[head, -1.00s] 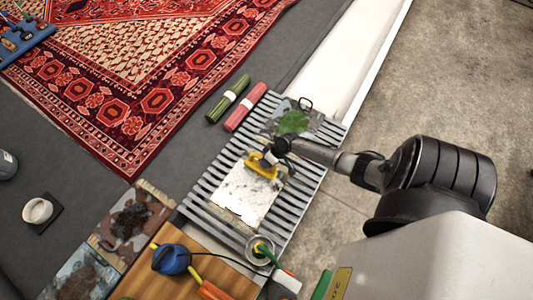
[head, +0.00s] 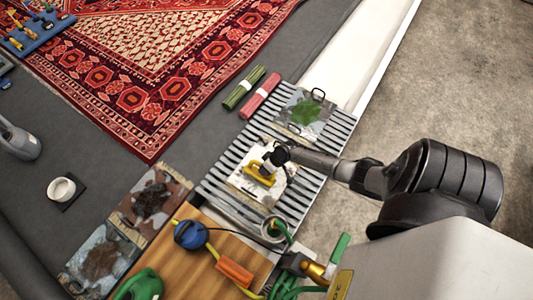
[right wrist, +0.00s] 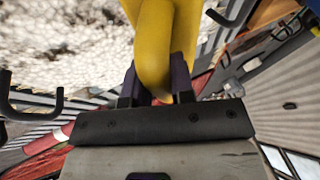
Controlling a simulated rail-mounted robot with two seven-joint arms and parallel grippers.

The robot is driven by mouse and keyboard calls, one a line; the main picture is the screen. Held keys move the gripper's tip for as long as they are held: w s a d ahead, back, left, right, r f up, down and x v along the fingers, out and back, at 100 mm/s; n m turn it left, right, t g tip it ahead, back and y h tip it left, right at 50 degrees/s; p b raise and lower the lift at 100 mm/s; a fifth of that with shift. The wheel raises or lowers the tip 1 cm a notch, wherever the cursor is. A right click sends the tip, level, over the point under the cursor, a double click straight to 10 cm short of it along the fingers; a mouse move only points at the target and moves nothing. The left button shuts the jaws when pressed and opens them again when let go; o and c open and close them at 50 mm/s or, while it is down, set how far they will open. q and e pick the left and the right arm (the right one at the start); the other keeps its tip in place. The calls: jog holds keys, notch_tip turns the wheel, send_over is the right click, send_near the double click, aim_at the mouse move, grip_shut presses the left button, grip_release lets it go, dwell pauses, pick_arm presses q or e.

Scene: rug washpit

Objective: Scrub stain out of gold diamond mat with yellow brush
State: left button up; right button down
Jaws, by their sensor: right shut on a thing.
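The mat (head: 240,185) lies on the slatted metal grate and looks whitish and speckled. I cannot make out a gold diamond pattern or a clear stain on it. The yellow brush (head: 257,176) is on or just over the middle of the mat. My right gripper (head: 273,160) is shut on the brush's yellow handle. In the right wrist view the fingers (right wrist: 156,85) close around the yellow handle (right wrist: 160,35), and the pale, bubbly mat surface (right wrist: 60,45) shows beside it. The gripper hides part of the mat. My left gripper is not in view.
A board with a green patch (head: 306,113) lies on the grate (head: 334,128) beyond the mat. A metal pot (head: 272,228) stands at its near end. Green and red rolls (head: 261,95) lie beyond its left side. A wooden board (head: 232,262) holds a blue item (head: 190,234).

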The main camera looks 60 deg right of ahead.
jog(key=r+p, duration=0.1)
jog(key=a+r+p, duration=0.1)
jog(key=shift+w+a+r, duration=0.1)
jog(key=shift+a+r, duration=0.15)
jog(key=shift+r, duration=0.05)
jog(key=r+p, duration=0.2)
jog(key=d+r+p, duration=0.1)
jog(key=r+p, duration=0.1)
jog(key=shift+r, duration=0.4)
jog(key=shift+a+r+p, duration=0.2)
jog(key=shift+r+p, duration=0.25)
jog(key=shift+p, duration=0.2)
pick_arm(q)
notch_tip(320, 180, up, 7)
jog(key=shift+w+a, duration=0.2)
pick_arm(e)
jog(key=shift+d, duration=0.15)
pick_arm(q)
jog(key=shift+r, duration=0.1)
